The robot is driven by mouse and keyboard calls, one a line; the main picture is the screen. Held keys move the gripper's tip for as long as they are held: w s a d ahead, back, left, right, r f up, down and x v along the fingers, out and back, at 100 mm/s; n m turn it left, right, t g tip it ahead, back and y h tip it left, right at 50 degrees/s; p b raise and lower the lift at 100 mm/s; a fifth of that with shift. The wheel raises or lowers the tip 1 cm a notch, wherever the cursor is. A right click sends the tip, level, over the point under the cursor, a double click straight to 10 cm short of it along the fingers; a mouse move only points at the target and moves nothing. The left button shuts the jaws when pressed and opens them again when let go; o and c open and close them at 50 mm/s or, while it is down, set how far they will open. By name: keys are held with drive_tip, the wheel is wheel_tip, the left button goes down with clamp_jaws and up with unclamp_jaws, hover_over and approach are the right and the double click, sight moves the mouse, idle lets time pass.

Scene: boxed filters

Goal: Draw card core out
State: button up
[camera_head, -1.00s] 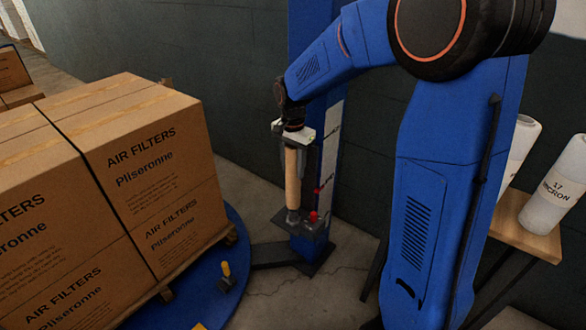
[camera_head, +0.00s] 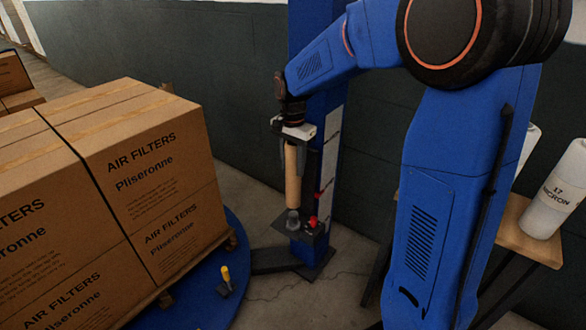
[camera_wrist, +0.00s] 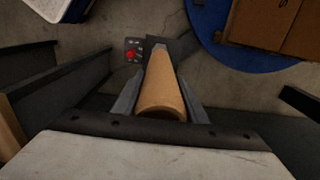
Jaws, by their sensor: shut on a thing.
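The card core (camera_head: 292,176) is a tan cardboard tube standing upright at the blue machine column. In the wrist view the core (camera_wrist: 163,88) runs away from me between the two fingers. My gripper (camera_wrist: 158,100) is shut on its upper end, one finger on each side. In the head view my gripper (camera_head: 293,140) sits at the top of the core. The core's lower end is at a grey spindle (camera_head: 292,222) on the column's dark bracket; I cannot tell whether it is still around the spindle.
A red button (camera_head: 313,221) is beside the core's foot.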

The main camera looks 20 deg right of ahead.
sight(293, 144)
drive_tip(key=shift+r, duration=3.25)
